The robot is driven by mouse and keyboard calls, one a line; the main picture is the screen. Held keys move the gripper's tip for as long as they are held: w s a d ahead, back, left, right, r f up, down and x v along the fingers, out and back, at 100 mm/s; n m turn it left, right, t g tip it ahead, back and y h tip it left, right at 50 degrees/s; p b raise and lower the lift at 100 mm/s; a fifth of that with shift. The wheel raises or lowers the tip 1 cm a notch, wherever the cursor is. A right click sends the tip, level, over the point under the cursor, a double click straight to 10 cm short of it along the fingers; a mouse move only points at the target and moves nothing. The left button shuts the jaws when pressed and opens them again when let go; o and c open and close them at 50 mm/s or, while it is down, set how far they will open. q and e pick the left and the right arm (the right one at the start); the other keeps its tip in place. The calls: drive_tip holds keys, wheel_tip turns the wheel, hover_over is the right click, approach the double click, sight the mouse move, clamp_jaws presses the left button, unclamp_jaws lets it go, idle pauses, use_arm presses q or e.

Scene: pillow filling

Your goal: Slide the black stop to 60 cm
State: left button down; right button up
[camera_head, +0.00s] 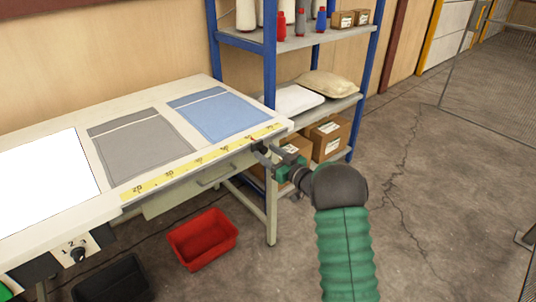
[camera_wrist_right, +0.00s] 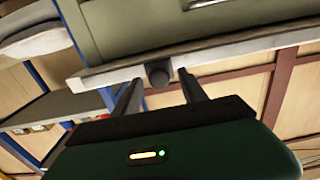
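A yellow ruler strip (camera_head: 185,168) with black numbers runs along the front edge of the table. My left gripper is not in view.
A grey cloth piece (camera_head: 142,143) and a blue one (camera_head: 222,115) lie on the white table (camera_head: 75,220). A blue shelf rack (camera_head: 270,60) stands behind the table's right end. A red bin (camera_head: 203,238) is on the floor below. Open floor lies right.

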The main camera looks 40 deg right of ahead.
drive_tip(key=s+p, duration=0.2)
drive_tip(key=s, duration=1.4)
drive_tip(key=shift+s+d+p, duration=0.35)
drive_tip(key=shift+s+p, duration=0.05)
drive_tip(key=shift+f, duration=0.1)
